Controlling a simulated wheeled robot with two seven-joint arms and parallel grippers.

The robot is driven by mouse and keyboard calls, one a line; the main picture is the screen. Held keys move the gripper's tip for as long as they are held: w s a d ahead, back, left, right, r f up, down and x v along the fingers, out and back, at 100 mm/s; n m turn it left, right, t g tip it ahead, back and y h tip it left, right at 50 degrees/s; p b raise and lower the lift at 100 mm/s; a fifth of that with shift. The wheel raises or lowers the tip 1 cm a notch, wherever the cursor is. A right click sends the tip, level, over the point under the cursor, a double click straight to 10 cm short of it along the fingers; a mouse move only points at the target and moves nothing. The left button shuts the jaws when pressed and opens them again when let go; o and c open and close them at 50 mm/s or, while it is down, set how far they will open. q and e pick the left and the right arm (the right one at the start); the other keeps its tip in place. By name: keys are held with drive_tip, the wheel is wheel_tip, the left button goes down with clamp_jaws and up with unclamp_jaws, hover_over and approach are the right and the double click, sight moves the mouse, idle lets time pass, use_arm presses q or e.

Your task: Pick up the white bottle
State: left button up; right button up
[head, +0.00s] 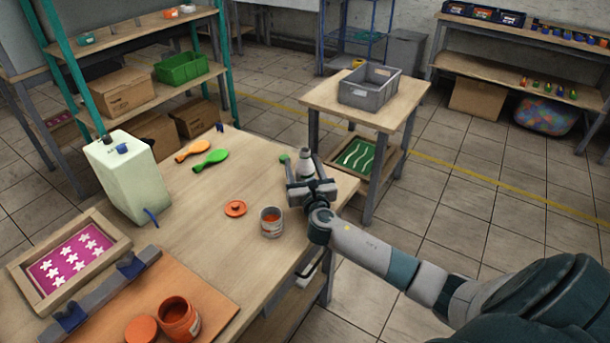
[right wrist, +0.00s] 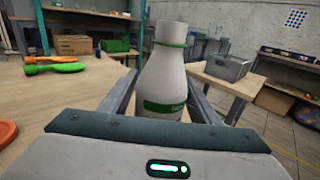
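The white bottle (head: 305,169) stands upright near the right edge of the wooden table. In the right wrist view the bottle (right wrist: 162,80) has a green band at its neck and a green label. My right gripper (head: 307,181) is at table level on the near side of the bottle. Its two fingers (right wrist: 162,90) are spread and reach along either side of the bottle's body. The gripper looks open, with no clear grip on the bottle. The bottle's base is hidden behind the gripper. My left gripper is in neither view.
An open paint can (head: 271,223) and an orange lid (head: 235,208) stand left of my right gripper. A pale canister (head: 128,178) stands at the left. A side table holds a grey bin (head: 368,88).

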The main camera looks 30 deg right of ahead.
sight(302, 154)
drive_tip(key=c, duration=0.9)
drive_tip(key=shift+r, duration=0.15)
drive_tip(key=shift+r, duration=0.55)
drive_tip(key=s+d+r, duration=0.1)
drive_tip(key=s+r, duration=0.2)
drive_tip(key=s+d+r, duration=0.2)
drive_tip(key=s+r, duration=0.1)
drive_tip(key=s, duration=0.1)
drive_tip(key=s+d+r, duration=0.2)
drive_tip(key=s+r, duration=0.1)
drive_tip(key=shift+s+d+r, duration=0.1)
drive_tip(key=shift+s+r, duration=0.15)
drive_tip(key=shift+r, duration=0.1)
